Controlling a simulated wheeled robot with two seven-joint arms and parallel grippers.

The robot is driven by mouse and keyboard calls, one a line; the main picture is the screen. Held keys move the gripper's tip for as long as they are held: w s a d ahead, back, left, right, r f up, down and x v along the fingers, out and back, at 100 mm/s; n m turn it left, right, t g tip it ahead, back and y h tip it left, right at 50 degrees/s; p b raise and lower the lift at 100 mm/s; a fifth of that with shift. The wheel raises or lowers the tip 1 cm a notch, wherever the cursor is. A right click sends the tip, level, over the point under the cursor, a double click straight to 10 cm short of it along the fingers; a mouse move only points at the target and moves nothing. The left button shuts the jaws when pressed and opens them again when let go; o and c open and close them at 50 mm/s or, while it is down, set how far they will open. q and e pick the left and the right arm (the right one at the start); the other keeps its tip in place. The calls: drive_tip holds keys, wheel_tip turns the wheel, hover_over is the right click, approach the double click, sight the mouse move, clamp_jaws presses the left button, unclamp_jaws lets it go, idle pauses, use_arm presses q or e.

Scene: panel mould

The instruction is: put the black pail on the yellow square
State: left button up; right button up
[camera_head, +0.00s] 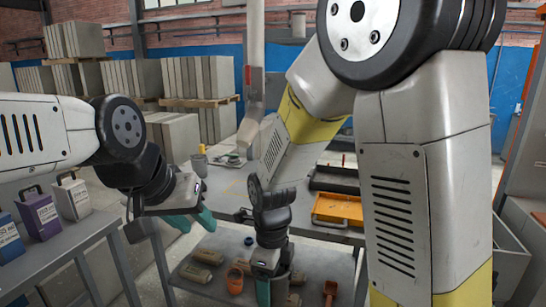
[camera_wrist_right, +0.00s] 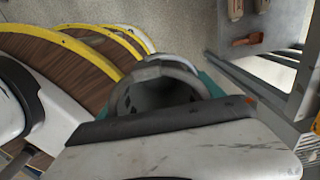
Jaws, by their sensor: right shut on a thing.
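The black pail (camera_wrist_right: 160,92) shows in the right wrist view as a dark grey, open-mouthed cylinder between the teal fingers of my right gripper (camera_wrist_right: 165,88). In the head view my right gripper (camera_head: 277,288) points down at the lower shelf, shut on the pail (camera_head: 284,286), which is mostly hidden by the gripper. I cannot tell whether the pail touches the shelf. My left gripper (camera_head: 193,220) is empty, with its teal fingers apart, left of the work table.
Cans (camera_head: 38,214) stand on the left bench.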

sight(278, 273)
drive_tip(key=shift+w+d+f, duration=0.1)
drive_tip(key=shift+w+d, duration=0.05)
drive_tip(key=shift+w, duration=0.3)
drive_tip(key=n, duration=0.1)
drive_tip(key=w+n, duration=0.1)
drive_tip(key=w+d, duration=0.1)
drive_tip(key=shift+d+f+n, duration=0.1)
drive_tip(key=shift+f+n, duration=0.15)
drive_tip(key=shift+n, duration=0.15)
drive_tip(key=w+d+f+n, duration=0.3)
drive_tip(key=w+d+n, duration=0.3)
drive_tip(key=n, duration=0.3)
drive_tip(key=w+d+f+n, duration=0.4)
drive_tip(key=w+d+n, duration=0.2)
drive_tip(key=d+n, duration=0.2)
drive_tip(key=shift+w+d+f+n, duration=0.2)
drive_tip(key=shift+d+n, duration=0.05)
drive_tip(key=shift+n, duration=0.75)
